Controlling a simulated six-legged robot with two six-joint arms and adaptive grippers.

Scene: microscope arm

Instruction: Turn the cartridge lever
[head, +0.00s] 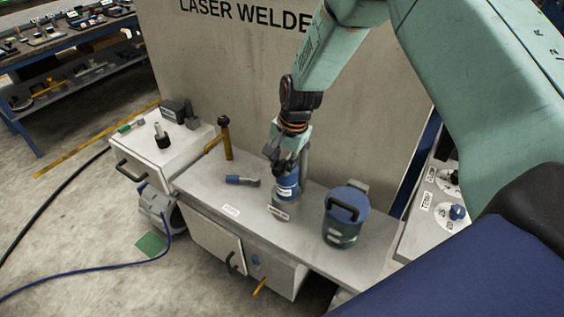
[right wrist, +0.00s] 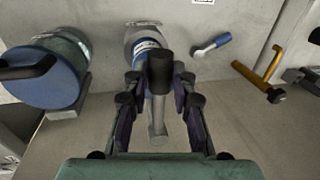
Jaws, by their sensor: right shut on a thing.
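The cartridge (head: 287,186) is an upright cylinder with a blue and white band, standing in a grey holder on the bench. It also shows beyond the fingers in the right wrist view (right wrist: 143,42). The cartridge lever, with a dark rounded grip (right wrist: 160,72), is between my right fingers in that view, in front of the cartridge. My right gripper (head: 284,163) is over the cartridge's top and shut on the lever; the fingers also show in the right wrist view (right wrist: 158,88). The exact finger contact is partly hidden. My left gripper is not in view.
A blue canister with a black handle (head: 346,216) stands right of the cartridge on the grey bench (head: 210,187). A small blue-gripped lever (head: 242,180) and a yellow-brown post handle (head: 226,140) are to the left. The laser welder's wall (head: 225,70) rises behind.

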